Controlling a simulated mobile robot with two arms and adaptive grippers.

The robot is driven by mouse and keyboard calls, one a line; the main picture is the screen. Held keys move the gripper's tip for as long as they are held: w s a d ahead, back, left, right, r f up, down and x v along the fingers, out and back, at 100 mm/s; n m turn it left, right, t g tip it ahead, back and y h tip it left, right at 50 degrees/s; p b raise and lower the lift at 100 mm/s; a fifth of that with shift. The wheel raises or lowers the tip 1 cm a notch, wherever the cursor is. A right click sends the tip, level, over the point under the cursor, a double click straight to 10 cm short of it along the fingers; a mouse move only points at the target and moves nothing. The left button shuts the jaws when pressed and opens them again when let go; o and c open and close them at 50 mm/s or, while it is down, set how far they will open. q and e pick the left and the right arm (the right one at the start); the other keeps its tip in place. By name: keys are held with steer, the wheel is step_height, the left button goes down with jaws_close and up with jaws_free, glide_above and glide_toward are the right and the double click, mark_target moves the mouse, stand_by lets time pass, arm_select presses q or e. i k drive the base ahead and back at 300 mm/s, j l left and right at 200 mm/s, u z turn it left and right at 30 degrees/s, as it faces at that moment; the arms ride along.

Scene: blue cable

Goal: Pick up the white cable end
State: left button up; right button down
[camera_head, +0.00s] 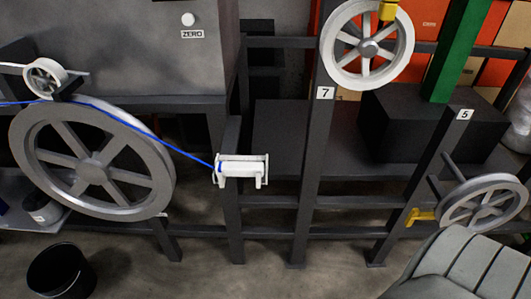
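A white cylindrical piece (240,168) with white brackets at its two sides sits at the front of a dark upright post, near the middle of the view. The blue cable (160,134) passes over the large grey wheel at the left and slopes down to the left end of this white piece. The white piece lies level and looks like the cable end; I cannot tell how it is held in its brackets. Neither of my grippers shows in this view.
A large grey spoked wheel (92,158) and a small white pulley (45,77) are at the left. A white wheel (367,45) hangs upper right; another wheel (483,203) is lower right. A black bin (62,272) stands bottom left. A grey ribbed shape (462,268) fills the bottom right corner.

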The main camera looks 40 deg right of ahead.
mark_target(228, 168)
steer(key=z, duration=2.75)
steer(key=k+u, duration=0.1)
steer(key=u, duration=0.3)
steer(key=j+u, duration=0.15)
steer(key=u, duration=0.2)
steer(key=k+j+u, duration=0.1)
steer(key=u, duration=0.3)
steer(key=j+u, duration=0.15)
steer(key=u, duration=0.25)
